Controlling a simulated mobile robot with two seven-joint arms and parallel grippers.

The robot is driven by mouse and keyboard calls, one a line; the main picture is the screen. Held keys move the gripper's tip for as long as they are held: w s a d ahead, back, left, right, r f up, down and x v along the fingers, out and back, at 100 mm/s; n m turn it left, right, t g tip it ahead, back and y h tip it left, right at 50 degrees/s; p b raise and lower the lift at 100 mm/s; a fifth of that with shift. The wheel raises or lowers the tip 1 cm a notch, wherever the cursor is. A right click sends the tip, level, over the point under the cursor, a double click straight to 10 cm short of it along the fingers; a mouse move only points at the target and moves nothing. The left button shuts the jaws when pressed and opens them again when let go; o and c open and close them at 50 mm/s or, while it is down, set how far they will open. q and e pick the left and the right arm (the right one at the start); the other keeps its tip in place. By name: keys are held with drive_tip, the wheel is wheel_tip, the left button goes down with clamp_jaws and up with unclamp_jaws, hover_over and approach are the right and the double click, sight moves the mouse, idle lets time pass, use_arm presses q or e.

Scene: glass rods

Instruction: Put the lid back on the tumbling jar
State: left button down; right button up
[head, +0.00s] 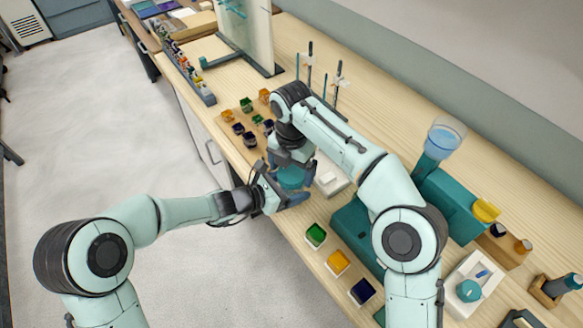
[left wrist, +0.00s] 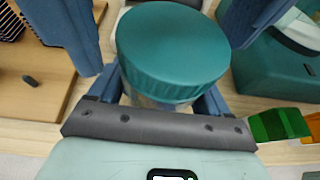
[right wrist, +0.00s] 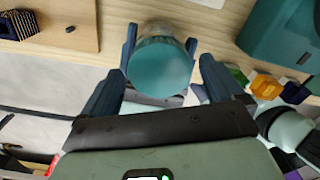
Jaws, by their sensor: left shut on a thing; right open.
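The jar (left wrist: 160,101) is a clear, round vessel; only a little of its side shows below a teal lid (left wrist: 172,50) in the left wrist view. The lid covers the jar's top; I cannot tell whether it is fully seated. My left gripper (head: 290,192) is shut on the jar over the bench's front edge. My right gripper (head: 291,166) is just above, open, its fingers standing apart on both sides of the lid. The right wrist view shows a round teal face (right wrist: 162,66) between the fingers.
A white block (head: 331,179) and a teal machine (head: 352,232) stand close by on the wooden bench. Green (head: 316,236), yellow (head: 338,262) and dark dishes line the front edge. Several small coloured pots (head: 246,104) stand behind left. A white tray (head: 474,282) is at right.

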drive_tip(key=shift+f, duration=0.1)
drive_tip(key=shift+c, duration=0.3)
drive_tip(key=c, duration=1)
drive_tip(key=shift+c, duration=0.2)
drive_tip(key=m, duration=1)
drive_tip(key=o, duration=1.2)
drive_tip(key=shift+c, duration=0.2)
